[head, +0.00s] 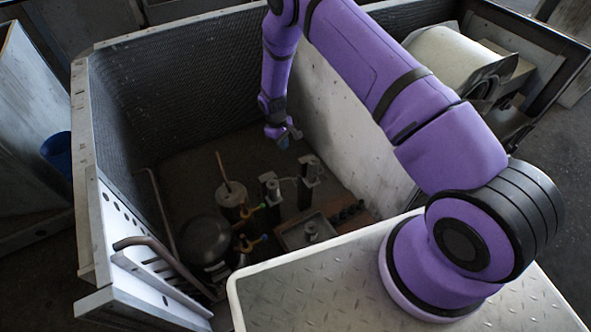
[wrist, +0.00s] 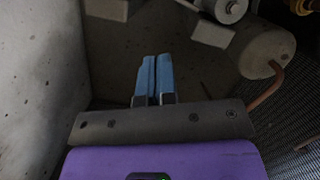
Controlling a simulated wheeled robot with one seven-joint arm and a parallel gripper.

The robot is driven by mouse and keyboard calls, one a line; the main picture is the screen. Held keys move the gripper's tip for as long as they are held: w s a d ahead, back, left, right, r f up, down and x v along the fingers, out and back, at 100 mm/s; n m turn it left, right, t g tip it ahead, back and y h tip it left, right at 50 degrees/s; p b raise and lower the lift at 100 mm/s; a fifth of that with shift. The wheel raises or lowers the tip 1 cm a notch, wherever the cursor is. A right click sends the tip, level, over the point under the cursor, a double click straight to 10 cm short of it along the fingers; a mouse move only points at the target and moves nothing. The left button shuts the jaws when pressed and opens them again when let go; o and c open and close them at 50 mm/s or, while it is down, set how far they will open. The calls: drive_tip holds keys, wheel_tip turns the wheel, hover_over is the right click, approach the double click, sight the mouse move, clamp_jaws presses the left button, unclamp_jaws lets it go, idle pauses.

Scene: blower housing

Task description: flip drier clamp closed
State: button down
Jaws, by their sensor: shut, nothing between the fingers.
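My gripper (head: 287,137) hangs inside the open housing in the head view, above and behind the parts on its floor. In the wrist view its two blue fingers (wrist: 153,78) are together with nothing between them. Two upright metal brackets (head: 270,190) (head: 309,172) stand on the housing floor, apart from my fingers. A pale canister (head: 232,195) with a copper tube stands left of them; it also shows at the upper right of the wrist view (wrist: 262,52). A small metal cylinder (wrist: 232,9) lies at the wrist view's top edge. I cannot tell which part is the drier clamp.
A black compressor (head: 205,242) and brass-coloured valves sit front left. A square metal box (head: 305,233) is at the front. A pale panel (head: 340,130) rises on the right; mesh walls (head: 175,85) stand behind and left. Bare floor lies below my fingers.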

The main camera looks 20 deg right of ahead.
drive_tip(key=s+d+x, duration=0.1)
drive_tip(key=s+x, duration=0.1)
drive_tip(key=x, duration=1)
drive_tip(key=shift+s+d, duration=0.15)
drive_tip(key=shift+d, duration=0.1)
